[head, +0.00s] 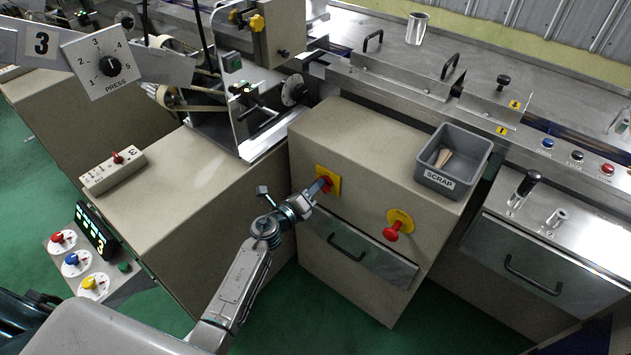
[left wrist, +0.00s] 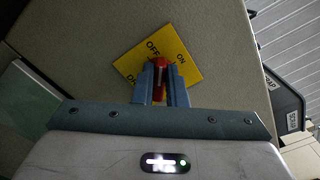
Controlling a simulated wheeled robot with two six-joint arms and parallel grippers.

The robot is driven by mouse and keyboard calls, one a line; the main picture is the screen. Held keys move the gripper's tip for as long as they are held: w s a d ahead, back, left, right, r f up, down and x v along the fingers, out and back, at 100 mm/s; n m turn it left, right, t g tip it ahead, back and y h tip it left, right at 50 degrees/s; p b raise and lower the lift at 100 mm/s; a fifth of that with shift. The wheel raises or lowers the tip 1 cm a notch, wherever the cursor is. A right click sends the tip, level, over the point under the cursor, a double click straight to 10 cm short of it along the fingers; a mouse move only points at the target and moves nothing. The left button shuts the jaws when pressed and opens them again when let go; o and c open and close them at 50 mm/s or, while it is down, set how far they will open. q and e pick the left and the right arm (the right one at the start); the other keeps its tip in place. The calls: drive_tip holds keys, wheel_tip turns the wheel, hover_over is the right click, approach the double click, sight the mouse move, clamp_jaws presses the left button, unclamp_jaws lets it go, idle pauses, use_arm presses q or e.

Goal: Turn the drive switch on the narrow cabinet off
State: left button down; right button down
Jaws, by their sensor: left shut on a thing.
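The drive switch is a red handle (left wrist: 159,64) on a yellow plate (head: 335,179) on the front of the narrow cabinet (head: 350,135). In the left wrist view the plate (left wrist: 184,62) sits tilted, with the words OFF and ON on it. My left gripper (head: 321,188) is at the plate, its two blue-grey fingers (left wrist: 160,84) shut on the red handle, one on each side. The fingers hide part of the handle, so I cannot tell clearly which word it points to. My right gripper is not in view.
A red knob (head: 392,230) on a round yellow plate sticks out to the right on the same cabinet. Below is a drawer with a black handle (head: 346,247). A grey scrap bin (head: 452,162) stands on top. Green floor lies around the cabinet.

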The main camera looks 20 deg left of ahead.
use_arm(q)
drive_tip(key=n+p, duration=0.1)
drive_tip(key=n, duration=0.1)
drive_tip(key=n+p, duration=0.1)
drive_tip(key=n, duration=0.2)
drive_tip(key=n+p, duration=0.2)
drive_tip(key=shift+a+f+n, duration=0.1)
drive_tip(key=shift+f+n, duration=0.2)
drive_tip(key=shift+f, duration=0.1)
idle(0.4)
drive_tip(key=c, duration=1.5)
unclamp_jaws()
drive_tip(key=shift+o, duration=0.2)
